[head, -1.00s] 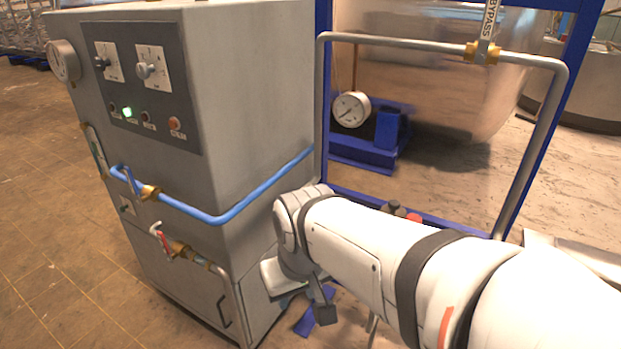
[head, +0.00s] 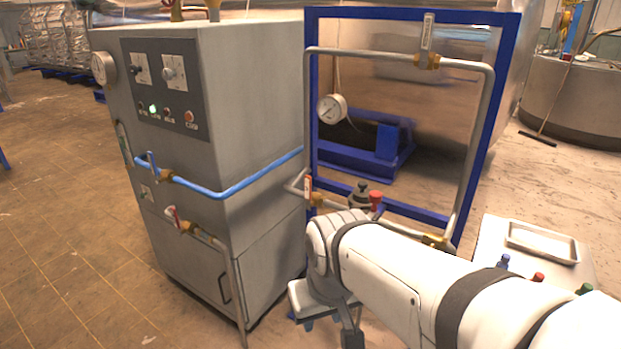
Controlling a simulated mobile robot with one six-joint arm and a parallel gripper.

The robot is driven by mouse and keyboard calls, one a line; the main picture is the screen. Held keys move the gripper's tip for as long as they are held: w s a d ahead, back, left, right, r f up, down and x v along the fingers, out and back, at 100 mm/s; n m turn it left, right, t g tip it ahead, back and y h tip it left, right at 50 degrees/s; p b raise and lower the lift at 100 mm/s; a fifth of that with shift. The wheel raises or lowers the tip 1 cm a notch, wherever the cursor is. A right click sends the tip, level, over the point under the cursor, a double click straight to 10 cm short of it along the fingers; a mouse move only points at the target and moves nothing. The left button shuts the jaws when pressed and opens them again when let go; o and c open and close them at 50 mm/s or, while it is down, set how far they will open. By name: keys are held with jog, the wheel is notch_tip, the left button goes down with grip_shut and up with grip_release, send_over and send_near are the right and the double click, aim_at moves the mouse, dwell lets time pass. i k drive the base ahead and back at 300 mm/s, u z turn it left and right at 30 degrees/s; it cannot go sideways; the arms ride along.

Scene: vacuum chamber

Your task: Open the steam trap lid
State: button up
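A dark, round-topped fitting (head: 361,192) sits on the lower pipe of the blue frame, just behind my arm. It looks like the steam trap, but its lower part is hidden by my arm and I cannot make out its lid clearly. A red-capped part (head: 376,199) stands right beside it. My gripper (head: 328,327) is at the bottom middle of the head view, pointing down, in front of the grey cabinet's right side and nearer than the fitting. Its fingertips are unclear near the frame edge, so its opening does not show.
The grey control cabinet (head: 262,130) with a blue pipe (head: 235,190) stands at left. Floor at left is clear.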

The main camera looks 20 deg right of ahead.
aim_at(358, 199)
jog(key=z, duration=0.8)
jog(key=i, duration=1)
jog(key=z, duration=0.1)
jog(key=k, duration=1.2)
jog(key=u, duration=0.75)
jog(key=i, duration=1)
jog(key=u, duration=0.05)
